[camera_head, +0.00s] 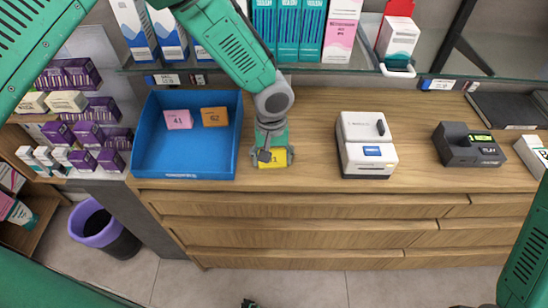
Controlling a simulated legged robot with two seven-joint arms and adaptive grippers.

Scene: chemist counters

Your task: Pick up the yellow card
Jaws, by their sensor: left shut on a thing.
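The yellow card (272,158) is at the front of the wooden counter, just right of the blue tray. My left gripper (268,155) reaches down from above and is shut on the yellow card, covering part of it. I cannot tell whether the card still touches the counter.
A blue tray (207,153) holds a pink card (178,119) and an orange card (214,116). A white device (366,146) and a dark card terminal (468,146) stand to the right. A glass shelf with boxes runs behind. Counter between gripper and white device is clear.

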